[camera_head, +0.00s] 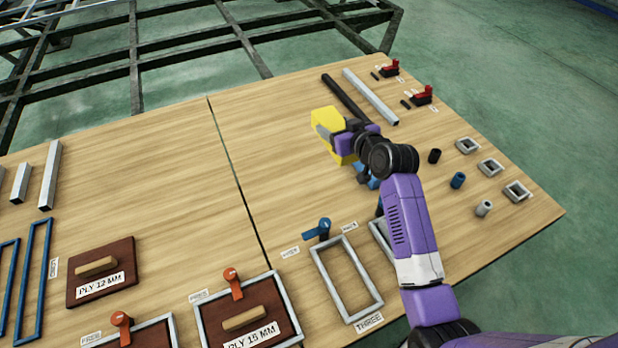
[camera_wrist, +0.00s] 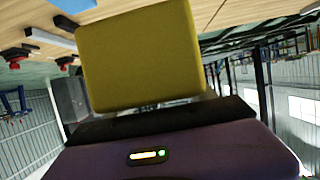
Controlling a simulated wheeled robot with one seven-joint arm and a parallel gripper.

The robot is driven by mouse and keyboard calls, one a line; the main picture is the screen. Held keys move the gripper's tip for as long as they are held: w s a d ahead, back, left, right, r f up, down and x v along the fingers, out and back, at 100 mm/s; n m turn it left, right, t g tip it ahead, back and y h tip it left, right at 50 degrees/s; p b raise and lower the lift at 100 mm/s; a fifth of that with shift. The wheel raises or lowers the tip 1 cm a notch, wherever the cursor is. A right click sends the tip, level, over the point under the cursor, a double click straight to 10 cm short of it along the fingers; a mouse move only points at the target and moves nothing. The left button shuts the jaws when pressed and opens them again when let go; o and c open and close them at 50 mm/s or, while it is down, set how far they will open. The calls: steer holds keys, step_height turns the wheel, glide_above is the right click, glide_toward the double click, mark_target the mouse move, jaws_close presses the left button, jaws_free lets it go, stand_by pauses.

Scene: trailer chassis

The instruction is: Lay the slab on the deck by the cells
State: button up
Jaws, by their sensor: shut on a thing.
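A yellow slab (camera_head: 325,118) is held in my gripper (camera_head: 330,135) above the right half of the wooden deck (camera_head: 190,160). My gripper is shut on it and hides its middle. In the wrist view the yellow slab (camera_wrist: 140,58) fills the upper middle, directly in front of my gripper, and covers the view of the fingertips. Grey frames with labels and toggle levers stand along the front of the deck: an empty frame (camera_head: 347,280) and a filled one holding a PLY 15 MM board (camera_head: 225,335). I cannot tell which parts are the cells.
A PLY 12 MM board (camera_head: 88,283) lies at the left. A dark bar (camera_head: 343,97) and a grey bar (camera_head: 371,97) lie beyond my gripper. Red clamps (camera_head: 421,96) and short tube pieces (camera_head: 467,146) lie at the right. The middle-left deck is clear.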

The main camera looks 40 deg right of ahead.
step_height(320, 180, down, 19)
steer(key=b, duration=0.7)
steer(key=shift+f, duration=0.15)
steer(key=shift+f, duration=0.15)
steer(key=o, duration=1.4)
steer(key=shift+r, duration=0.2)
steer(key=p+v, duration=0.3)
steer(key=v, duration=0.9)
